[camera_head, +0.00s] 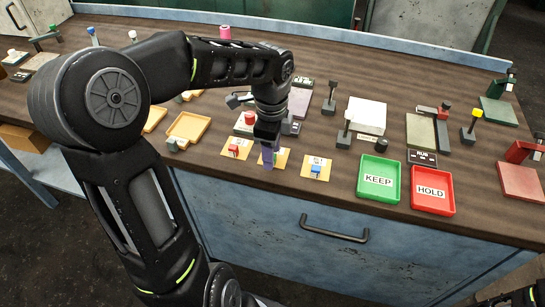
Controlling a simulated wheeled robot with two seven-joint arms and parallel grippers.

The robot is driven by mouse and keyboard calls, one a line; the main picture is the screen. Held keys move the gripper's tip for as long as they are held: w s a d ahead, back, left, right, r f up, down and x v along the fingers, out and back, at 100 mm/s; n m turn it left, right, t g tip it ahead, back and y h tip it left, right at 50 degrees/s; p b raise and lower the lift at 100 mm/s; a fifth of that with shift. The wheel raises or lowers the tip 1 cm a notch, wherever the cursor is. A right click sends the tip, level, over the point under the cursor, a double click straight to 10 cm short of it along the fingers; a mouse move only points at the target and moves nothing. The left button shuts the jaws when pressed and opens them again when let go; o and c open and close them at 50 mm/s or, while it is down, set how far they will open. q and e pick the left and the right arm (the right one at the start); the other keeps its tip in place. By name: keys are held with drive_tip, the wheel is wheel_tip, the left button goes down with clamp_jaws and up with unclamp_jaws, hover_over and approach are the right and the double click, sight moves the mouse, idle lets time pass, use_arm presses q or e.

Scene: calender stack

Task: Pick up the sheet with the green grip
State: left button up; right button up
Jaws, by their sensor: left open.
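Three small yellow sheets lie in a row near the table's front edge. The left sheet (233,152) carries a red grip (233,149), and the right sheet (316,174) carries a blue and white grip (316,169). The middle sheet (281,160) is partly covered by my left gripper (267,157), which points down over it and is open. A little green shows beside the fingers, but the grip there is mostly hidden. I cannot tell whether the fingers touch it. My right gripper is out of view; only part of my right arm shows at the bottom right corner.
A green KEEP tray (365,193) and a red HOLD tray (419,204) stand right of the sheets. A white block (367,114) and several small stands are behind. A tan tray (188,127) lies left, close to my left arm.

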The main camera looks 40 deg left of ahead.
use_arm(q)
clamp_jaws()
idle(0.3)
idle(0.4)
wheel_tip(320, 180, up, 10)
idle(0.4)
idle(0.5)
